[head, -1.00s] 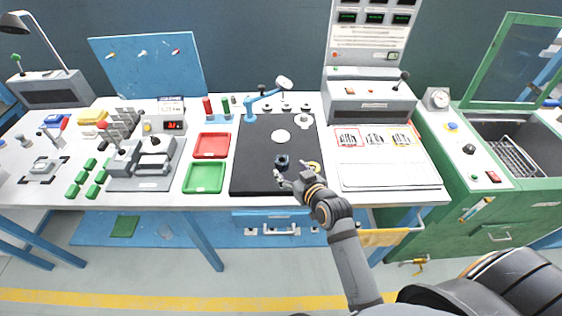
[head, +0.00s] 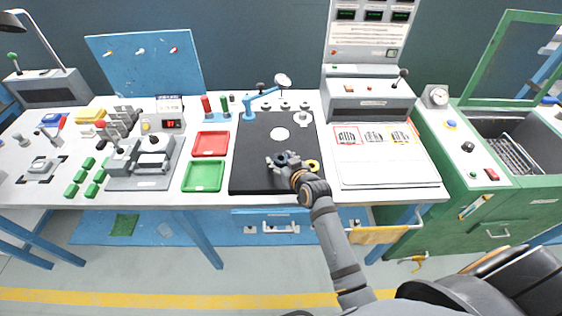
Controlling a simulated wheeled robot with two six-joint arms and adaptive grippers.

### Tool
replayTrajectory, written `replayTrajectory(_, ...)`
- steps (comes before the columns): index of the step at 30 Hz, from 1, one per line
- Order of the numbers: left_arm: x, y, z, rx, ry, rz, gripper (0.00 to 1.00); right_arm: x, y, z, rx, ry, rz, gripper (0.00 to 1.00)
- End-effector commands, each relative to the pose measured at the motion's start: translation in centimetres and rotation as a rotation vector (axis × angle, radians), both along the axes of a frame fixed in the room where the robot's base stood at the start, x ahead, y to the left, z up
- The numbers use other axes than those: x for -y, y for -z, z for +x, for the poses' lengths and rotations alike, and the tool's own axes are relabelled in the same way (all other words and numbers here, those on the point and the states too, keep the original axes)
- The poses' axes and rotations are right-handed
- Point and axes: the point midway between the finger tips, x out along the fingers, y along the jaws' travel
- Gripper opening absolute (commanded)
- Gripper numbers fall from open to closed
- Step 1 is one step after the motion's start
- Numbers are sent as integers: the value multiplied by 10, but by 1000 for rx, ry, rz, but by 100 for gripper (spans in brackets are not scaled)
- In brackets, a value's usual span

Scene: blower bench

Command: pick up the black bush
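The black bush (head: 281,157) is a small dark ring-shaped part on the black mat (head: 255,180), right of the mat's middle line towards the front. My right gripper (head: 279,162) is at the bush, with its fingers close around or against its near side. The fingers partly hide the bush, and I cannot tell whether they grip it. My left gripper is not in view.
A yellow ring (head: 313,164) lies just right of my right gripper. A white disc (head: 281,134) lies further back on the mat. A red tray (head: 210,144) and a green tray (head: 204,176) stand left of the mat. A blue lamp-like stand (head: 250,112) is behind.

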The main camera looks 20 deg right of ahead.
Motion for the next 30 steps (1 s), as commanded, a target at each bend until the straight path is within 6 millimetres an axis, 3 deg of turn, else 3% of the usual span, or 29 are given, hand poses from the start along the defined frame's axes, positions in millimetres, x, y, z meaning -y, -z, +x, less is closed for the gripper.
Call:
replayTrajectory(1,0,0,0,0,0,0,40,0,0,0,0,0,0,44)
replayTrajectory(11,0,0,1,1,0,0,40,0,0,0,0,0,0,0)
replayTrajectory(23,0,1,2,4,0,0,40,0,-12,1,5,0,1,0)
replayTrajectory(27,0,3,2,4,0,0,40,1,-37,-2,7,1,0,0)
replayTrajectory(30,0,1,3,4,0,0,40,10,-62,-23,7,0,-2,0)
